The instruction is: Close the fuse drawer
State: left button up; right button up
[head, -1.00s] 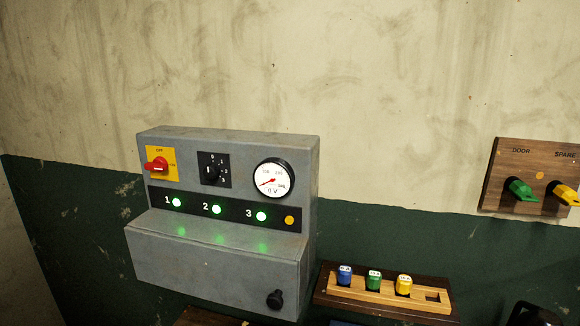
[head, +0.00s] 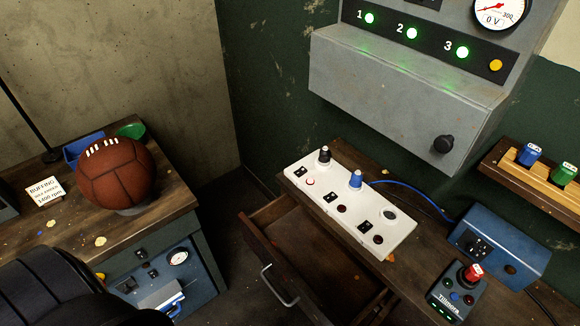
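A wooden drawer (head: 256,250) with a metal bar handle (head: 280,286) stands pulled out under the wooden bench in the head view. Its visible inside looks empty; its near end is cut off by the bottom edge. No label shows on it. Above the bench, a grey control cabinet (head: 400,90) has a black knob (head: 443,145) on its lower front and lit green lamps 1, 2 and 3. A black rounded part at the lower left looks like my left arm. No gripper fingers are in view.
A white switch panel (head: 350,205), a blue box (head: 498,245) and a control box with a red-topped lever (head: 457,292) stand on the bench. A brown leather ball (head: 115,172) sits on the left bench. A dark floor gap lies between the benches.

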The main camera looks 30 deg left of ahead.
aim_at(327, 282)
jog(key=k+u, duration=0.15)
jog(key=u, duration=0.2)
jog(key=k+u, duration=0.15)
jog(key=u, duration=0.25)
jog(key=k+z, duration=0.1)
jog(key=z, duration=0.15)
